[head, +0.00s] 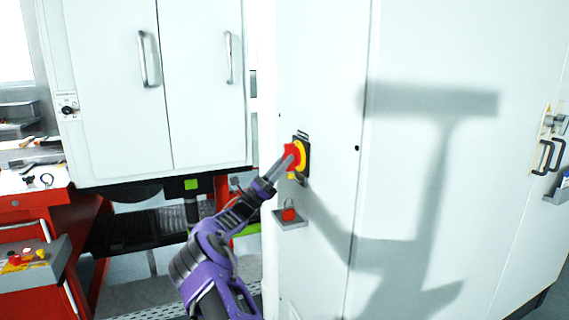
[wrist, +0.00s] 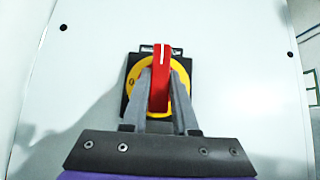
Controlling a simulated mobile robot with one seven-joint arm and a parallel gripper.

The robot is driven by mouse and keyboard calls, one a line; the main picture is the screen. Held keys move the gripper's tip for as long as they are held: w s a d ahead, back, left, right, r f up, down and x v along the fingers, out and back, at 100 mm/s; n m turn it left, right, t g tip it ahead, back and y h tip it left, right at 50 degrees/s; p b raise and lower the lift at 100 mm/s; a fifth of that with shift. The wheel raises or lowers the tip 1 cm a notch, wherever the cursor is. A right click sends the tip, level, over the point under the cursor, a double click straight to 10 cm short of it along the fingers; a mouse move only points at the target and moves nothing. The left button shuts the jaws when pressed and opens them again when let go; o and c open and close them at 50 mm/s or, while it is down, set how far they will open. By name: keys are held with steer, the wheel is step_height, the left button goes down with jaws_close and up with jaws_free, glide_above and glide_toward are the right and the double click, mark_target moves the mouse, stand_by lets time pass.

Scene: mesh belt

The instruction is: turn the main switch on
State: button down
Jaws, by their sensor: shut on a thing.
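The main switch is a red handle (wrist: 162,72) on a yellow round plate with a black square backing (wrist: 186,61), mounted on a white cabinet front. In the wrist view the handle stands upright, with a white line near its top. My gripper (wrist: 160,80) has one finger on each side of the handle and is shut on it. In the head view my gripper (head: 285,168) reaches the switch (head: 300,155) from the lower left. The fingertips are partly hidden behind the handle there.
A small grey shelf (head: 291,224) with a red padlock (head: 289,214) sits just below the switch. Black handles (head: 548,155) are on the cabinet's far right.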

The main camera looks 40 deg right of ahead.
steer(key=shift+m+g, duration=0.3)
steer(key=shift+m, duration=0.2)
steer(key=c, duration=0.7)
jaws_free()
steer(key=v, duration=1.7)
steer(key=shift+w+a, duration=0.1)
steer(key=shift+a, duration=0.15)
